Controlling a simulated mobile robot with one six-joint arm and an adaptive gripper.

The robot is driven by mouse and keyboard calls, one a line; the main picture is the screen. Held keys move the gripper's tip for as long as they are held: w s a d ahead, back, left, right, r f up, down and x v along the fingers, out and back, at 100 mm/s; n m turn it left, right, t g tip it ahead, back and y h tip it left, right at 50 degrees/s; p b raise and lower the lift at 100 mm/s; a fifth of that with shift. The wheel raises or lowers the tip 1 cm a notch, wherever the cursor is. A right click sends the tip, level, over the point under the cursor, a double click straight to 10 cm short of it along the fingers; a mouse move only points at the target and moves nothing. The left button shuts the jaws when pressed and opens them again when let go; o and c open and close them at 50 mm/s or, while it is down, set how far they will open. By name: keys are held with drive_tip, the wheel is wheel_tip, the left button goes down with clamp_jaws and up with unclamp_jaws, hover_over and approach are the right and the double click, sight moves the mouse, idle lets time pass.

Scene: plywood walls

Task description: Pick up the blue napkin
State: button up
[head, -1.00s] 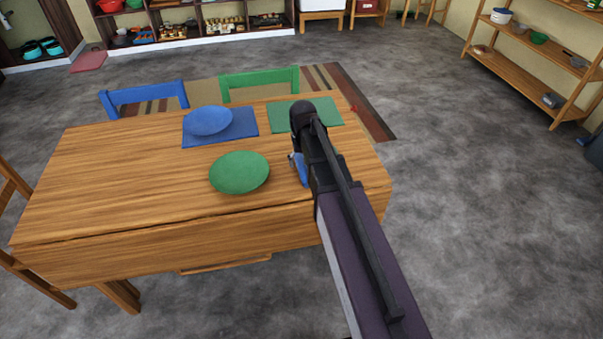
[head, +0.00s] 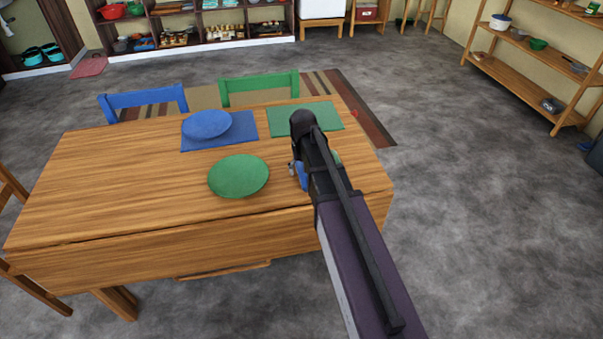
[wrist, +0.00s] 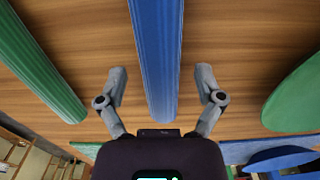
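The blue napkin (wrist: 158,60) is a long rolled strip on the wooden table in the wrist view, running between my gripper's two fingers. My gripper (wrist: 161,80) is open, with one finger on each side of the napkin and a visible gap to both. Whether the fingertips are at table height cannot be told. In the head view a small part of the blue napkin (head: 302,178) shows beside my arm; the rest is hidden behind it.
A green rolled napkin (wrist: 38,65) lies left in the wrist view. A green plate (head: 238,176) lies on the table (head: 110,185) near the blue napkin. A blue plate (head: 206,124) rests on a blue placemat (head: 245,127); a green placemat (head: 318,116) lies behind my arm.

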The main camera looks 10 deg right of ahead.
drive_tip(key=c, duration=0.9)
drive_tip(key=shift+r, duration=0.15)
wheel_tip(320, 180, up, 3)
drive_tip(key=p, duration=0.2)
drive_tip(key=shift+f+p, duration=0.2)
drive_tip(key=shift+p, duration=0.2)
drive_tip(key=shift+s+a+r+p, duration=0.35)
drive_tip(key=shift+s+a, duration=0.1)
drive_tip(key=shift+s, duration=2.2)
drive_tip(key=shift+s+a+r+p, duration=0.35)
drive_tip(key=shift+s+a+p, duration=0.05)
drive_tip(key=shift+s, duration=2.2)
drive_tip(key=shift+s+a+r+p, duration=0.35)
drive_tip(key=shift+s+a, duration=0.1)
drive_tip(key=shift+s, duration=2.2)
